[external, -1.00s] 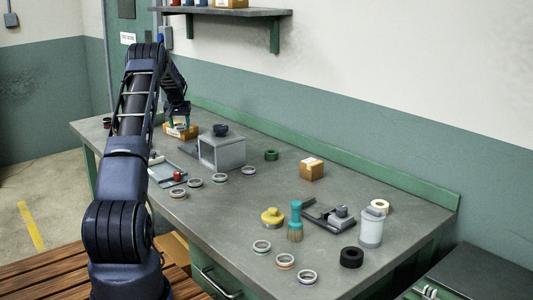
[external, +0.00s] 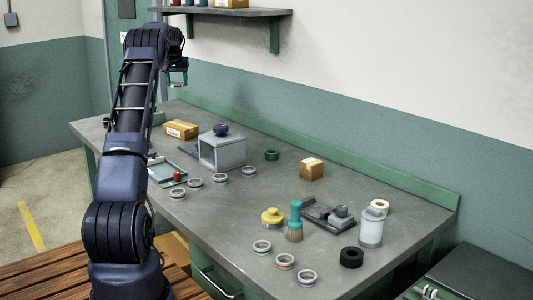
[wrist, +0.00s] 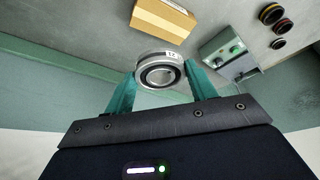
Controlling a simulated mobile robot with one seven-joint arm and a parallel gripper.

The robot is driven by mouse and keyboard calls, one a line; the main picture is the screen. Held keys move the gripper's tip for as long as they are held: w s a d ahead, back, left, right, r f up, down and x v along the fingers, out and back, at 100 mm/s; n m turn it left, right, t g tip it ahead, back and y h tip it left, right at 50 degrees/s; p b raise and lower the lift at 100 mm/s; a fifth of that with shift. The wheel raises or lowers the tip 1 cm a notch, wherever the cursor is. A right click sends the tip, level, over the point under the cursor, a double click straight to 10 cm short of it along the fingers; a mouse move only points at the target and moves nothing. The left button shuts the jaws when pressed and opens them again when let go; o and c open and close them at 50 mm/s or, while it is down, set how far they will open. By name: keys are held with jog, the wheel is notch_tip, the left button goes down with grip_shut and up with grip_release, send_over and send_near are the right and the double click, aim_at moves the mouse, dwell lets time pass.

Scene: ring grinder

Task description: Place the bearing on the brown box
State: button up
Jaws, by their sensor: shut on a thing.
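My gripper (external: 178,80) is raised well above the far left part of the bench in the external view. A brown box (external: 181,129) with a light tape strip sits on the bench below my gripper. A brown box also shows at the top of the wrist view (wrist: 162,16), apart from the bearing. A second, smaller brown box (external: 312,169) stands near the bench's back edge.
A grey open-fronted housing (external: 222,152) with a dark knob stands right of the first box. Several rings, a brush (external: 295,222), a yellow-topped item (external: 272,217) and a white canister (external: 371,227) occupy the right half. A wall shelf (external: 225,12) is right of my gripper.

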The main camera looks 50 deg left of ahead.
aim_at(174, 127)
notch_tip(174, 127, down, 19)
dwell(0.9)
jog(key=shift+f, duration=0.15)
jog(key=o, duration=1.2)
jog(key=shift+o, duration=0.2)
jog(key=v, duration=1.2)
